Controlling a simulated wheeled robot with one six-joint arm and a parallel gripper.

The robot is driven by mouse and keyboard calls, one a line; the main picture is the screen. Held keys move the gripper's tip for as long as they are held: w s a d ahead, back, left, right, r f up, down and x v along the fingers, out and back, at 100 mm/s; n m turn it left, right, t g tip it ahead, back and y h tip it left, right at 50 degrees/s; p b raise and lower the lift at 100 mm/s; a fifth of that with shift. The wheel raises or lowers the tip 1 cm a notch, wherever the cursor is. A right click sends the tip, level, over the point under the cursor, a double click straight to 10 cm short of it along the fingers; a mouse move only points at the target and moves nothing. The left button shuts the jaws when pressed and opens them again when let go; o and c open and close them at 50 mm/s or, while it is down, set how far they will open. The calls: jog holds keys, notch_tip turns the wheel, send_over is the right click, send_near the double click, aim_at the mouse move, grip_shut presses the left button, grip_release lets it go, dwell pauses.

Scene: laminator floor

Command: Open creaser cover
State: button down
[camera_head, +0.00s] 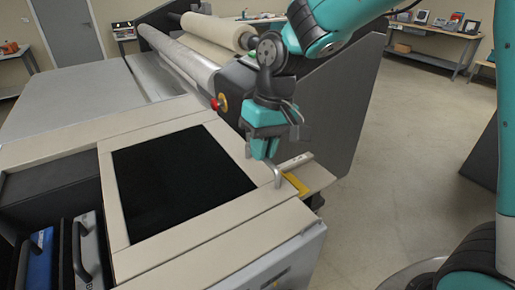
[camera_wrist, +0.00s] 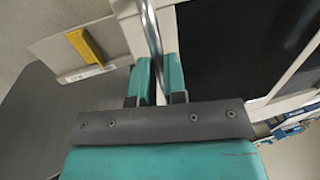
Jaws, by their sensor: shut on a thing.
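The creaser cover (camera_head: 117,203) is a cream frame around a dark panel, lying flat on the machine top in the head view. A bent metal bar handle (camera_head: 278,180) stands at its right edge. My teal gripper (camera_head: 265,152) reaches down over this edge, with its fingers around the handle. In the wrist view the handle (camera_wrist: 150,28) runs between the two fingers of my gripper (camera_wrist: 161,65), which are shut on it. The cover's dark panel (camera_wrist: 225,45) lies to the right there. The fingers partly hide the handle's middle in the head view.
A yellow piece (camera_head: 296,184) sits on a small side shelf beside the handle. A red button (camera_head: 215,104) and large rollers (camera_head: 185,58) are behind. Floor (camera_head: 390,190) is clear at right.

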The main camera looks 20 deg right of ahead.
jog(key=shift+w+r, duration=0.1)
jog(key=c, duration=1.2)
grip_release()
jog(key=shift+o, duration=0.2)
jog(key=d+r, duration=0.3)
jog(key=r, duration=1.4)
jog(key=shift+w+d+p, duration=0.15)
jog(key=shift+w+p, duration=0.2)
jog(key=shift+p, duration=0.05)
